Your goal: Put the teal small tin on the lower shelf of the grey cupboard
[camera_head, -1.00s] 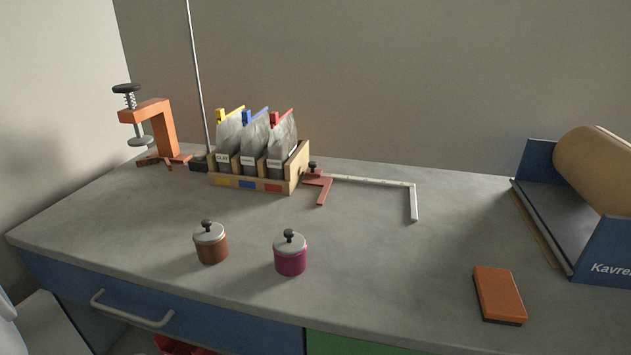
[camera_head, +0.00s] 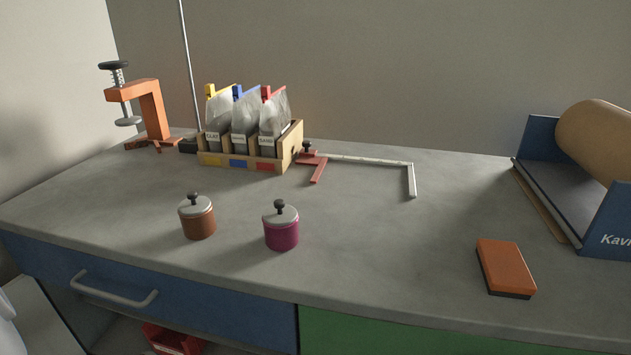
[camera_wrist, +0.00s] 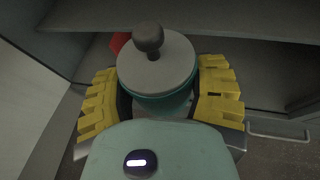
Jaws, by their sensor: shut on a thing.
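The teal small tin (camera_wrist: 165,99) shows in the wrist view, with a pale grey lid and a dark knob on top. It is upright in the picture. My gripper (camera_wrist: 165,90) is shut on it, with yellow ridged fingers on its left and right sides. The lower part of the tin is hidden by my gripper's body. In the wrist view a grey shelf board (camera_wrist: 190,18) lies beyond the tin, with a dark open space below it. I cannot tell for certain which shelf this is. My gripper is not seen in the head view.
On the bench (camera_head: 350,240) stand a brown tin (camera_head: 197,218), a magenta tin (camera_head: 281,228), an orange block (camera_head: 504,267), a bag rack (camera_head: 240,160) and an orange clamp (camera_head: 148,110). Under the blue drawer (camera_head: 200,305) is an opening with a red bin (camera_head: 170,340); a red thing (camera_wrist: 119,41) also shows behind the tin.

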